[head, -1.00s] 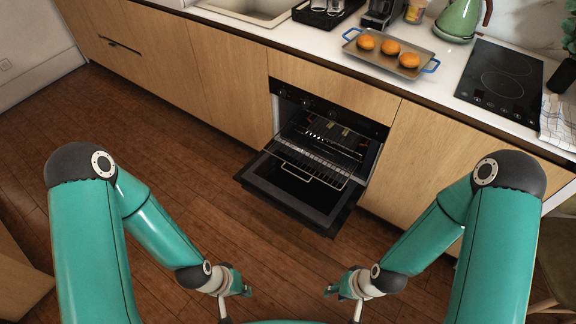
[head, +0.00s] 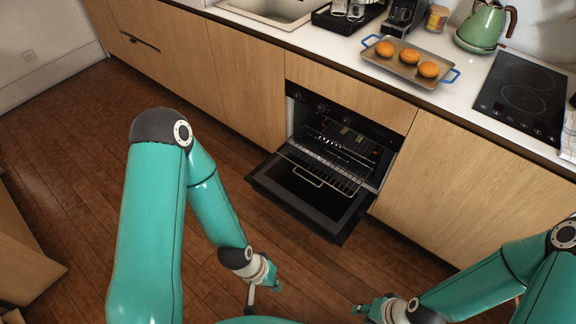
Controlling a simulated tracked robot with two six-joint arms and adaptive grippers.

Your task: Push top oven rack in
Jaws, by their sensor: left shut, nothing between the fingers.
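The oven (head: 345,125) is built in under the counter, with its door (head: 290,193) folded down and open. The top oven rack (head: 322,166), a wire grid, is slid part way out over the open door. A wire handle or second rack edge (head: 308,177) shows just below it. My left gripper (head: 268,279) is in front of the oven and below the door in the picture, shut and empty, apart from the rack. My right gripper (head: 370,308) is at the bottom edge, right of the left one, also apart from the rack; its fingers are too small to read.
On the counter stand a tray (head: 397,72) with three orange-brown buns, a green kettle (head: 482,26), a black cooktop (head: 522,97), a coffee maker (head: 404,15) and a sink (head: 268,9). Wooden cabinets flank the oven. The wooden floor (head: 120,190) before them is clear.

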